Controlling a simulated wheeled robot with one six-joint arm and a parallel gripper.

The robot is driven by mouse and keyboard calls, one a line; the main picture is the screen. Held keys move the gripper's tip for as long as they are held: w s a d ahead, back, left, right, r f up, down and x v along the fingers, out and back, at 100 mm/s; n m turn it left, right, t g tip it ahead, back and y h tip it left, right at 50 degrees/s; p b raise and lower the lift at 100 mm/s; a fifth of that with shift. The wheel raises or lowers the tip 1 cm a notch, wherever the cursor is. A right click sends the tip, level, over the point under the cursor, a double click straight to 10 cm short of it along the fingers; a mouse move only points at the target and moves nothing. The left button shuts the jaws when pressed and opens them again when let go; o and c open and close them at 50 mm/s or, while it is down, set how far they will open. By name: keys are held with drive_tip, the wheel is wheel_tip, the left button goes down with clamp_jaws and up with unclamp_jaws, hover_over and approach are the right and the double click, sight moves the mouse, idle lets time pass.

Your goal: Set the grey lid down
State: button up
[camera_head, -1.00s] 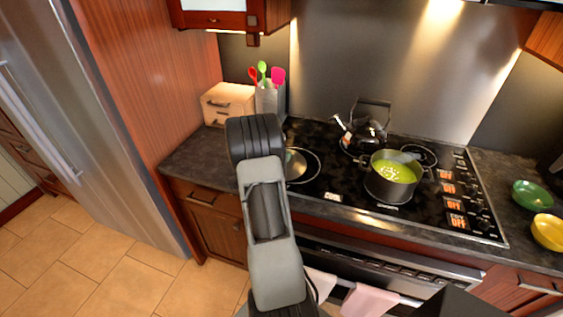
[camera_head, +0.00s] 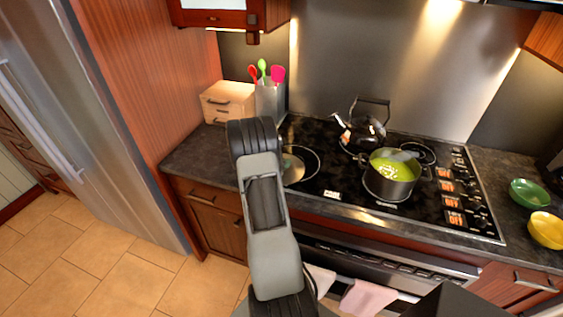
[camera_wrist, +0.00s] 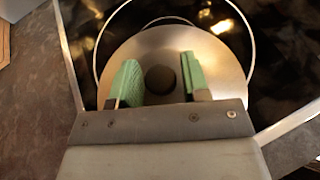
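The grey lid (camera_wrist: 215,65) is a round metal disc with a dark knob (camera_wrist: 160,79). It lies on the black cooktop over the left burner ring. In the head view only its right part (camera_head: 292,169) shows beside my arm. My gripper (camera_wrist: 160,80) is above the lid, with its green fingers on either side of the knob. Narrow gaps show between the fingers and the knob, so the gripper looks open. In the head view my arm hides the gripper. The uncovered dark pot (camera_head: 389,184) with green soup stands on the cooktop to the right.
A kettle (camera_head: 364,129) stands behind the pot. A wooden box (camera_head: 228,101) and a utensil holder (camera_head: 270,98) are at the back left. Green (camera_head: 528,193) and yellow (camera_head: 546,230) bowls sit on the right counter. The left counter (camera_head: 195,158) has clear room.

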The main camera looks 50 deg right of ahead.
drive_tip(key=shift+o, duration=1.1)
drive_tip(key=shift+r, duration=0.15)
drive_tip(key=b+v, duration=0.1)
drive_tip(key=v, duration=0.9)
drive_tip(key=shift+a+b, duration=0.25)
drive_tip(key=shift+b, duration=0.15)
drive_tip(key=s+a+r+m+t+y, duration=0.2)
drive_tip(key=s+a+r+m+y, duration=0.1)
drive_tip(key=a, duration=0.9)
drive_tip(key=s+a+r+m+t+y, duration=0.2)
drive_tip(key=a+r+m+y, duration=0.4)
drive_tip(key=a, duration=0.5)
drive_tip(key=s+a+r+m+t+y, duration=0.1)
drive_tip(key=s+a+r+m+y, duration=0.3)
drive_tip(key=a+m, duration=0.4)
drive_tip(key=s+a, duration=0.1)
drive_tip(key=a, duration=0.3)
drive_tip(key=shift+a+r+t, duration=0.3)
drive_tip(key=shift+r+t, duration=0.05)
drive_tip(key=shift+t, duration=0.05)
